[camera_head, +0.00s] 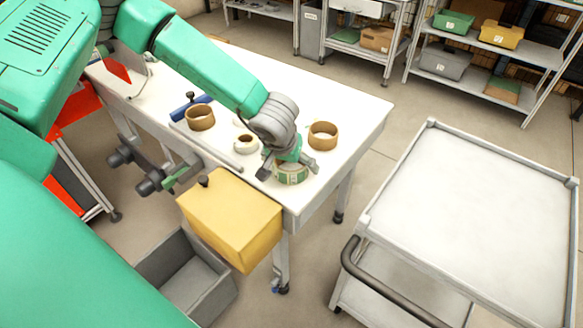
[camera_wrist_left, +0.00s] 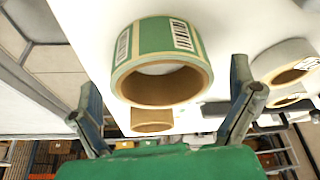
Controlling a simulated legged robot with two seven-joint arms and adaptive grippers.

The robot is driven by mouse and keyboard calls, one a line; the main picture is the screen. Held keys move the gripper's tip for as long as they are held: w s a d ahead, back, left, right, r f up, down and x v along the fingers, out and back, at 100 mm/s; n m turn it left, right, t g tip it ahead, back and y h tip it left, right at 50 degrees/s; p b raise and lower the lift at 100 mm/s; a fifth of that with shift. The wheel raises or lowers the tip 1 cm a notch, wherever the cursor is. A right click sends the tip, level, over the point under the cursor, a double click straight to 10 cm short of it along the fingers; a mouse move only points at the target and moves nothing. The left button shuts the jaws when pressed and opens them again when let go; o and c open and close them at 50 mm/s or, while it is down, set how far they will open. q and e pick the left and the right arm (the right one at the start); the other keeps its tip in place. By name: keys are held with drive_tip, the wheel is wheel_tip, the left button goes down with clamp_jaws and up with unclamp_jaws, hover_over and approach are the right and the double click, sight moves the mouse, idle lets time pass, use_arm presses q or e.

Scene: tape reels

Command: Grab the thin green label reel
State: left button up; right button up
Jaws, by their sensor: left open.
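The green label reel (camera_head: 291,176) stands near the front right corner of the white table. It has a green outer band with white barcode labels and a brown core. In the left wrist view the green label reel (camera_wrist_left: 153,38) fills the upper middle, its round opening facing the camera. My left gripper (camera_head: 287,168) is open at the reel, one finger to each side of it. In the wrist view the fingers show gaps to the reel on both sides. The gripper hides part of the reel in the head view. My right gripper is not in view.
A brown tape reel (camera_head: 323,135) stands just right of the gripper, another brown reel (camera_head: 200,117) further left. A white reel (camera_head: 246,144) lies between them. A yellow box (camera_head: 232,215) sits against the table's front edge. A white cart (camera_head: 480,205) stands to the right.

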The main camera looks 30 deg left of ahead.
use_arm(q)
drive_tip(key=shift+w+a+f, duration=0.25)
drive_tip(key=shift+w+f, duration=0.15)
drive_tip(key=shift+f, duration=0.3)
drive_tip(key=shift+d, duration=0.1)
drive_tip(key=c, duration=1.1)
drive_tip(key=shift+o, duration=0.2)
drive_tip(key=shift+r, duration=0.15)
